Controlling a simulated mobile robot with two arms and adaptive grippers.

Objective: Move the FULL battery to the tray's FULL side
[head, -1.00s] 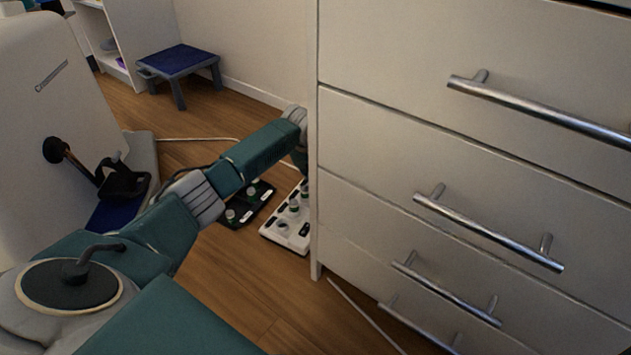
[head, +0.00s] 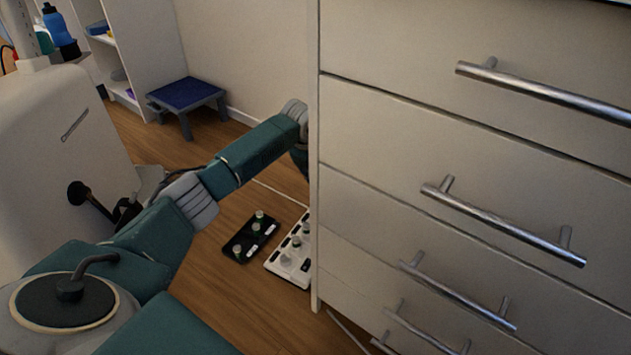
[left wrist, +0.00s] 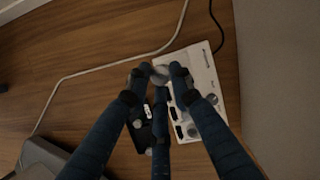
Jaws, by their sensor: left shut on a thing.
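My left gripper (left wrist: 160,76) is shut on a grey, round-ended battery (left wrist: 160,74), seen in the left wrist view between the dark fingers. In the head view its fingers are hidden behind the drawer cabinet. A black tray (head: 236,252) with several small upright cylinders lies on the floor. It also shows partly behind the fingers in the left wrist view (left wrist: 146,134). Right beside it lies a white panel-like unit (head: 272,265), also in the left wrist view (left wrist: 204,66), with round parts and dark slots. Its lettering is too small to read. My right gripper is not in view.
A white drawer cabinet (head: 400,145) with metal handles fills the right side, close to the white unit. A pale cable (left wrist: 105,68) crosses the wooden floor. A blue-topped step stool (head: 187,93) stands farther back. The floor left of the tray is clear.

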